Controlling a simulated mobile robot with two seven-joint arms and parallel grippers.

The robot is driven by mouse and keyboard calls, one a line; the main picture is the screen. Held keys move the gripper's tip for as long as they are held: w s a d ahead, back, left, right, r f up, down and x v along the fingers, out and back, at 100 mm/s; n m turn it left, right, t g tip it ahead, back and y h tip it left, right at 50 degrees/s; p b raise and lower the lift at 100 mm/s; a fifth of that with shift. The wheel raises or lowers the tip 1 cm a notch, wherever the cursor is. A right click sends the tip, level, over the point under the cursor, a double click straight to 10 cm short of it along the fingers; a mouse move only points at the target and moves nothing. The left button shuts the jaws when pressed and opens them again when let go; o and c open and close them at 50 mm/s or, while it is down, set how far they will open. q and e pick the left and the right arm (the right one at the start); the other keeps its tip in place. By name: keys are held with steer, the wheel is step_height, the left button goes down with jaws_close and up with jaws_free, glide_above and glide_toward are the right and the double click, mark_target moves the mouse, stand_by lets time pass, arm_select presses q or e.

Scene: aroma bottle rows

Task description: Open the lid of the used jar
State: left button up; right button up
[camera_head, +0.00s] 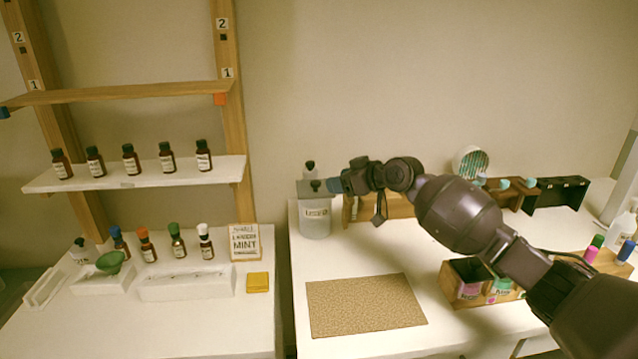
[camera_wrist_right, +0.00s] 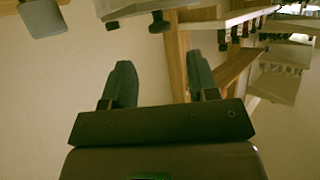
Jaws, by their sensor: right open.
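The used jar (camera_head: 315,222) is a clear, pale jar with a white label at the back left of the right-hand table. Its flat grey lid (camera_head: 304,189) lies on top, with a small dark knob. My right gripper (camera_head: 335,185) points left, with its blue-grey fingertips close to the right side of the lid. In the head view I cannot tell whether they touch it. In the right wrist view, the two fingers of my right gripper (camera_wrist_right: 160,82) stand apart with nothing between them. My left gripper is in neither view.
A shelf with several brown bottles (camera_head: 130,161) stands on the left.

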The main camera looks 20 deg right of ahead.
mark_target(316, 182)
steer(key=x, duration=0.7)
steer(key=shift+b, duration=0.3)
steer(key=shift+r, duration=0.1)
jaws_close()
